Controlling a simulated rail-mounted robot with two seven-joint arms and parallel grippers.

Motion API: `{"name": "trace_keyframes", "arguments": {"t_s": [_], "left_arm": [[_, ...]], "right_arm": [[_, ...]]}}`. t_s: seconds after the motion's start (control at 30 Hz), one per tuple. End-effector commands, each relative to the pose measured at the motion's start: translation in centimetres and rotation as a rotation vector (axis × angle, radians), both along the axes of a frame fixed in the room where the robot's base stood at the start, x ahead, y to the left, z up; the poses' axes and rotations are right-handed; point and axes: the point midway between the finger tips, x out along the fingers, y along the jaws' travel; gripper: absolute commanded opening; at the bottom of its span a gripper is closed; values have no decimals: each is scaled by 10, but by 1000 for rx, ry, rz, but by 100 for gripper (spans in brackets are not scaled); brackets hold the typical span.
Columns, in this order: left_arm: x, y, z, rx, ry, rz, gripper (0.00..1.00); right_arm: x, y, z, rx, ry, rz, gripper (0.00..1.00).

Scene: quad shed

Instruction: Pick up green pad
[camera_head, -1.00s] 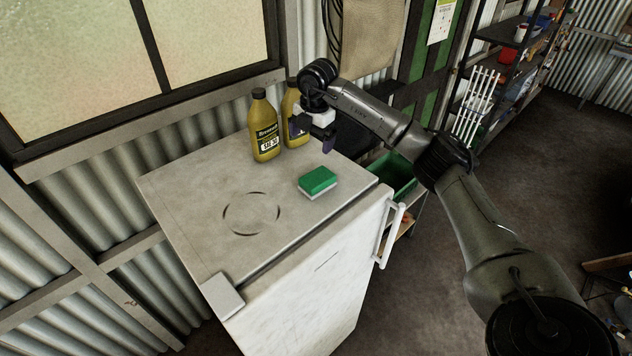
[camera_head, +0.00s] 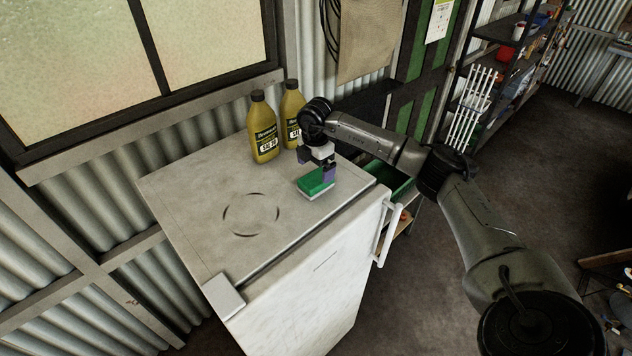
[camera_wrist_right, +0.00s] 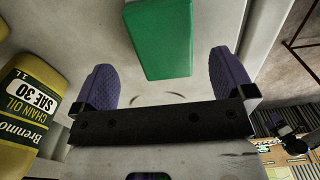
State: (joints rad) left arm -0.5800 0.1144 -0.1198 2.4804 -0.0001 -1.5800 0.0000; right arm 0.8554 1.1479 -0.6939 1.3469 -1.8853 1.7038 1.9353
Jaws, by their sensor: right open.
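The green pad (camera_head: 315,182) lies on the white fridge top (camera_head: 200,200), with a pale layer under its green face. My right gripper (camera_head: 316,168) is over the pad's far side, its purple fingers pointing down and partly hiding it. In the right wrist view the pad (camera_wrist_right: 160,38) shows ahead of the fingers, between their lines. The open right gripper (camera_wrist_right: 165,80) has nothing between its fingers there. I cannot tell the exact height of the fingertips above the fridge top. My left gripper is not in view.
Two yellow oil bottles stand close behind the pad, the nearer one (camera_head: 263,128) left of the farther one (camera_head: 292,110). A door handle (camera_head: 388,230) sticks out at the fridge's right. The fridge top's left part is clear.

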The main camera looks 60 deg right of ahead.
Motion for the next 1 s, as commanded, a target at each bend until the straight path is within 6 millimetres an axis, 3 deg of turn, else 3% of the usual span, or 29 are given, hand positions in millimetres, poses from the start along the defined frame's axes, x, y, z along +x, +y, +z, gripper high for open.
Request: {"name": "trace_keyframes", "arguments": {"t_s": [0.27, 0.43, 0.77, 1.0], "left_arm": [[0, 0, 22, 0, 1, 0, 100], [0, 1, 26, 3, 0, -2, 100], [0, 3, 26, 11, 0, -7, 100], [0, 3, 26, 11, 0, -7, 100]], "right_arm": [[-5, 3, -28, 1, 6, 0, 100], [-4, 4, -47, 1, 3, 0, 100], [-4, 4, -53, 0, 0, 0, 100], [-4, 3, -52, 0, 0, 1, 78]]}}
